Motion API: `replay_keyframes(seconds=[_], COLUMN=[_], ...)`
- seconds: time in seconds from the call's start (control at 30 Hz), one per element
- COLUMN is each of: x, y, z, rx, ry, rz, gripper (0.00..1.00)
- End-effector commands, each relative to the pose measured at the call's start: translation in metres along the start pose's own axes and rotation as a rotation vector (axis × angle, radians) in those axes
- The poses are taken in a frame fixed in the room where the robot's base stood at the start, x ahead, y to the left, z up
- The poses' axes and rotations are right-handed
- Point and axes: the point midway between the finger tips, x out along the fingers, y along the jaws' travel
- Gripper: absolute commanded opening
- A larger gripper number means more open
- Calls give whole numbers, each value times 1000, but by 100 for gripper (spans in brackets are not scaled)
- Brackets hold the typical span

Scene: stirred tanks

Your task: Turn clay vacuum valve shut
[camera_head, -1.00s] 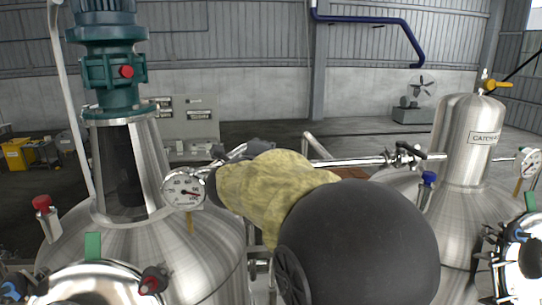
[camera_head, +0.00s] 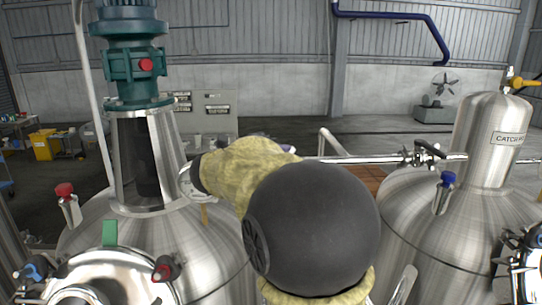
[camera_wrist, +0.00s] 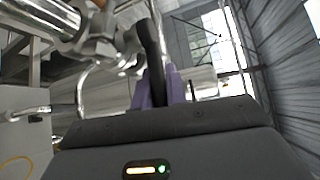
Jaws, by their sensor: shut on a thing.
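In the wrist view, the purple fingertips of my gripper (camera_wrist: 160,88) are closed on a dark, upright lever handle (camera_wrist: 150,42). In the head view my arm hides this valve and nearly all of my gripper; only a small purple bit (camera_head: 289,148) shows behind the arm.
A steel tank with a teal motor (camera_head: 133,62) stands left. A steel vessel labelled "CATCH" (camera_head: 489,150) stands right. A horizontal pipe (camera_head: 375,160) with another black-handled valve (camera_head: 424,154) runs between them.

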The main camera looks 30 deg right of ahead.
Motion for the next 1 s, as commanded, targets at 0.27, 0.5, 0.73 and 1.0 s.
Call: replay_keyframes(seconds=[0.27,0.5,0.73,1.0], x=[4,4,3,-2], y=[-4,-4,-3,0], z=[-4,-4,-4,-4], rx=[6,6,5,6], ry=[32,33,32,31], rz=[-10,-10,-8,-7], gripper=[0,0,23,23])
